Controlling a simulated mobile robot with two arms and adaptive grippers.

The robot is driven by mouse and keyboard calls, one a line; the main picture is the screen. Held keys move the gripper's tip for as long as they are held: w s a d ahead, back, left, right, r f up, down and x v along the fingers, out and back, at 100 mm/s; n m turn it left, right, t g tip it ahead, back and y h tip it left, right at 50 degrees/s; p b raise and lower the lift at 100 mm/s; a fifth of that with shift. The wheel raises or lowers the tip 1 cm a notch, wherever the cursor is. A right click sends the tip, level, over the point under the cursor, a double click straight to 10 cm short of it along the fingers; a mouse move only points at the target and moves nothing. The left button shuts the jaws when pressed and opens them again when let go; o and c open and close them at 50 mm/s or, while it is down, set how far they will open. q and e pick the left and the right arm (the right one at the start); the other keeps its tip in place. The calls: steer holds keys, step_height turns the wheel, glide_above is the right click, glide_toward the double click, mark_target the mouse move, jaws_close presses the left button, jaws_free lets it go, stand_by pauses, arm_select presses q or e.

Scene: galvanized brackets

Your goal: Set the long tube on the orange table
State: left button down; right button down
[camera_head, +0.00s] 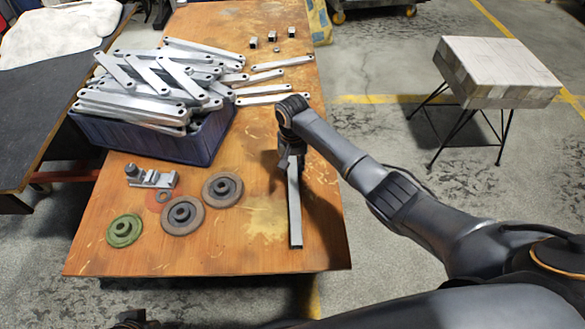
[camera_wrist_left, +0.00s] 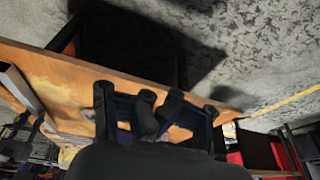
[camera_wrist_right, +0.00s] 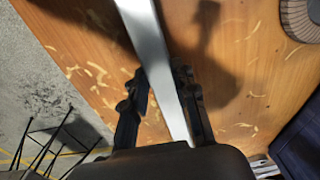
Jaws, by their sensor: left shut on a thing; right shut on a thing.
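The long tube (camera_head: 295,210) is a straight grey metal bar over the right front part of the orange table (camera_head: 255,255). Its near end is close to the front edge. My right gripper (camera_head: 289,160) is shut on its far part. In the right wrist view the tube (camera_wrist_right: 150,45) passes between the fingers (camera_wrist_right: 165,98). I cannot tell whether it touches the tabletop. My left gripper (camera_head: 130,318) is at the bottom edge of the head view, off the table's front. The left wrist view shows its dark fingers (camera_wrist_left: 157,108) closed; what they hold cannot be made out.
A blue crate (camera_head: 190,148) heaped with galvanized brackets (camera_head: 150,85) stands at the back left. More brackets lie beside it. A green flanged disc (camera_head: 123,230), two brown ones (camera_head: 222,189) and a small metal block (camera_head: 150,178) lie front left. The table's front right corner is bare.

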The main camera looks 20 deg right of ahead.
mark_target(292, 170)
steer(key=shift+r, duration=0.1)
steer(key=c, duration=1.1)
jaws_free()
steer(key=shift+o, duration=0.2)
steer(key=shift+r, duration=0.4)
arm_select(q)
steer(key=s+p+x, duration=0.2)
steer(key=p+x, duration=0.1)
steer(key=x, duration=0.9)
steer(key=shift+s+f+g+p, duration=0.2)
steer(key=shift+f+g+p, duration=0.2)
steer(key=shift+f, duration=0.2)
arm_select(e)
step_height(292, 170, up, 11)
arm_select(q)
steer(key=shift+d, duration=0.1)
arm_select(e)
steer(key=shift+r, duration=0.1)
